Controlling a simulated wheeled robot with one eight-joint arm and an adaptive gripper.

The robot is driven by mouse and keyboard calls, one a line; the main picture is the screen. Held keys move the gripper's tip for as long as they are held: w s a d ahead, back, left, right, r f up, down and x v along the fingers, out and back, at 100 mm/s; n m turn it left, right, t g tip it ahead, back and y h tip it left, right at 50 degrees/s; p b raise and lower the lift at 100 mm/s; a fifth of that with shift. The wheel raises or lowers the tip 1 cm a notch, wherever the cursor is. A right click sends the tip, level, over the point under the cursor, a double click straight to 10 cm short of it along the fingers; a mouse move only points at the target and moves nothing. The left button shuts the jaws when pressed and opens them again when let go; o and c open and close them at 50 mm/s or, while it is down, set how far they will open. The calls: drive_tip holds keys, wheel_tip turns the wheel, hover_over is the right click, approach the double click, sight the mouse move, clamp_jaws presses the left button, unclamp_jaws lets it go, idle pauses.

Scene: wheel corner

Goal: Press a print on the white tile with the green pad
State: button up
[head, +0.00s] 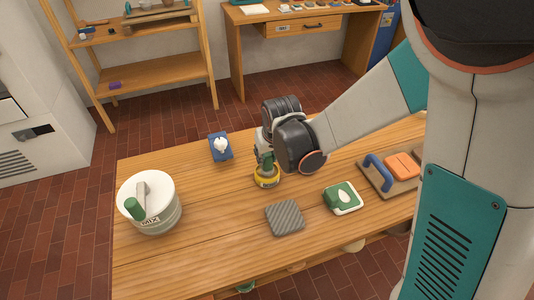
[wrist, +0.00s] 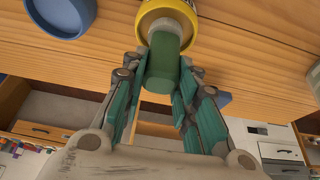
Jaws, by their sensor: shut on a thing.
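My gripper (head: 264,152) is shut on the green handle (wrist: 165,68) of a stamp-like tool with a yellow base (head: 267,180). In the wrist view the handle sits between the teal fingers, with the yellow base (wrist: 168,12) beyond it. The tool is upright at the middle of the table; I cannot tell if its base touches the wood. A green pad (head: 338,194) with a white drop mark and white edging lies to its right and nearer. I cannot make out a plain white tile. The underside of the tool is hidden.
A grey ribbed square (head: 285,218) lies nearer on the table. A blue block (head: 220,147) with a white mark is behind left. A white MIX tub (head: 158,214) stands left, a board (head: 378,179) with orange blocks right. A round blue thing (wrist: 62,14) shows in the wrist view.

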drive_tip(key=shift+f+b, duration=0.4)
idle(1.5)
drive_tip(key=shift+r, duration=0.1)
drive_tip(key=shift+r+p, duration=2.5)
drive_tip(key=shift+r, duration=0.95)
drive_tip(key=shift+f, duration=0.1)
